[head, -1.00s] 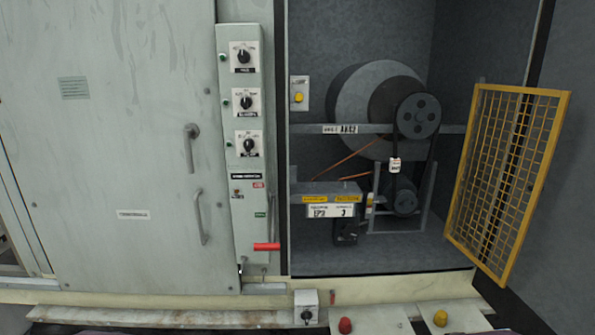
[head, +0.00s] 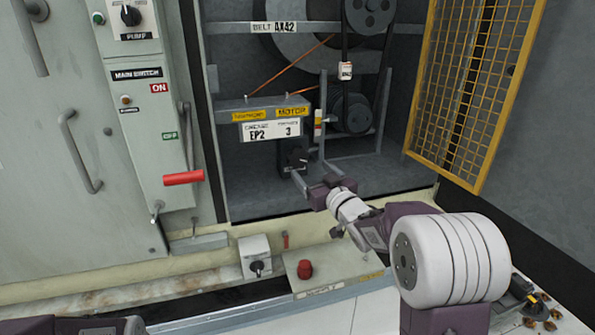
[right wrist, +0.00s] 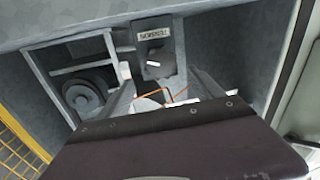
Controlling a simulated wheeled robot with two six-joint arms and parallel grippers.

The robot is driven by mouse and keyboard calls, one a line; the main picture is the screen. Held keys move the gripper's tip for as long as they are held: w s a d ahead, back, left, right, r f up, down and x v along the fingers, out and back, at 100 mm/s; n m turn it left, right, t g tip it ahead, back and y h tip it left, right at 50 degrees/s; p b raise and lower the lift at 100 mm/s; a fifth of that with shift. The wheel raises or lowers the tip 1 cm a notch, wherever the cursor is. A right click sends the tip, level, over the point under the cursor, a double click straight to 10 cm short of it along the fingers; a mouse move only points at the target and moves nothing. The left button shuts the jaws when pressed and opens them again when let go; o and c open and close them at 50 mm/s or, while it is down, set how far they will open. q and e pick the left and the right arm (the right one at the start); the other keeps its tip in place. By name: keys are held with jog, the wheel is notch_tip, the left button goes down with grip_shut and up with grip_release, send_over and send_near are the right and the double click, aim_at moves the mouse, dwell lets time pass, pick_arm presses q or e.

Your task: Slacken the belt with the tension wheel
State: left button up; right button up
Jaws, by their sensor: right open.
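The tension wheel is a dark round knob (head: 295,158) on the motor housing, below the EP2 label. In the right wrist view the knob (right wrist: 160,66) has a white mark and sits under a TENSION label. My right gripper (head: 315,172) is open, with its fingers pointing at the knob and apart from each other. In the right wrist view the fingers (right wrist: 162,90) lie to either side below the knob; I cannot tell whether they touch it. The dark belt (head: 384,85) runs between the upper pulley (head: 369,14) and the lower pulley (head: 352,113). My left gripper is not in view.
A yellow mesh guard (head: 465,90) stands open at the right. A control panel with a red handle (head: 183,178) is at the left. A red button (head: 305,269) and a small grey switch box (head: 255,257) sit below the bay's front sill.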

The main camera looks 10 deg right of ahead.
aim_at(300, 160)
jog(key=w, duration=0.3)
jog(key=w+a, duration=0.1)
jog(key=w, duration=0.5)
jog(key=shift+w+a+f, duration=0.1)
jog(key=shift+w+a, duration=0.15)
jog(key=shift+w, duration=0.05)
jog(key=c, duration=1.4)
